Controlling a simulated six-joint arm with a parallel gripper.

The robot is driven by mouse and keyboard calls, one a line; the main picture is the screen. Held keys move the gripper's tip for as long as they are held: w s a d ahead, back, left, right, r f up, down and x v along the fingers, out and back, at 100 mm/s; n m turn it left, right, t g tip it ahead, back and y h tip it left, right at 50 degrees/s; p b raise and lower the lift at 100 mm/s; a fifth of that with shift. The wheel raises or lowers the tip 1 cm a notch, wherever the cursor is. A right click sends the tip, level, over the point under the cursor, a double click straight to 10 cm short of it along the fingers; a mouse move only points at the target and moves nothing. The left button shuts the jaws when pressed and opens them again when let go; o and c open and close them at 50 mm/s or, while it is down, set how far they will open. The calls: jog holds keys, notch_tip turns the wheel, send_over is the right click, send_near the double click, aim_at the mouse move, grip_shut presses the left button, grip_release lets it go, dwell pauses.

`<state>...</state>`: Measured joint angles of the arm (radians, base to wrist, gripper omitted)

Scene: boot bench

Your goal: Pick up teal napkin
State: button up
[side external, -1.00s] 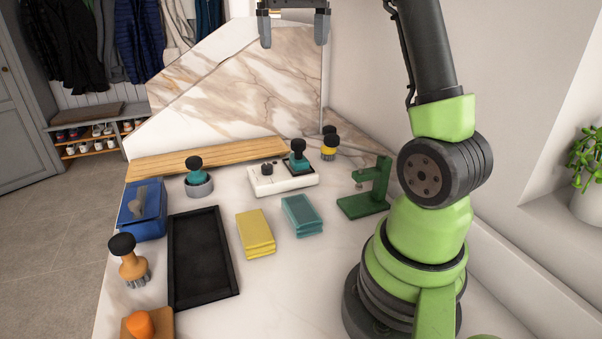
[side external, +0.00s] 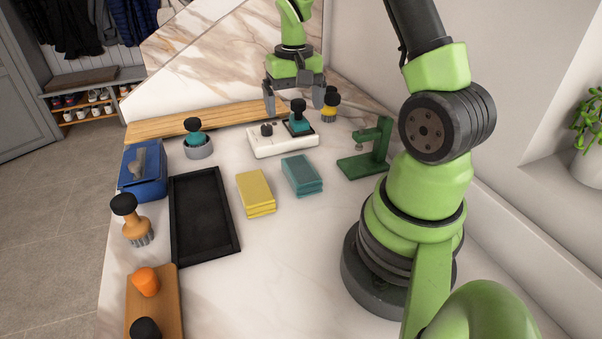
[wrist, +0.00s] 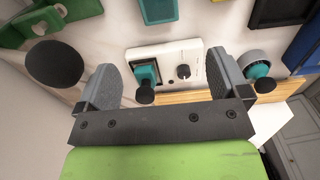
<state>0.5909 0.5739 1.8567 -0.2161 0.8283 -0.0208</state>
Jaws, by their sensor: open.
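The teal napkin (side external: 302,175) lies as a folded stack on the white marble bench, right of a yellow folded stack (side external: 256,193). Its teal end also shows at the top edge of the wrist view (wrist: 158,10), partly cut off. My gripper (side external: 294,102) is open and empty. It hangs at the back of the bench, over the white block, well behind and above the teal napkin. In the wrist view its two grey fingers (wrist: 162,80) are spread wide with nothing held between them.
A white block (side external: 283,140) with a black-knobbed teal stamp stands beneath my gripper, beside a yellow brush (side external: 331,106). A green stand (side external: 367,155) is right of the napkin. A black tray (side external: 203,216) lies left. The bench in front of the napkin is clear.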

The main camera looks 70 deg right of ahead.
aim_at(295, 160)
notch_tip(295, 160, down, 15)
jog(key=shift+r, duration=0.15)
dwell(0.4)
jog(key=c, duration=1)
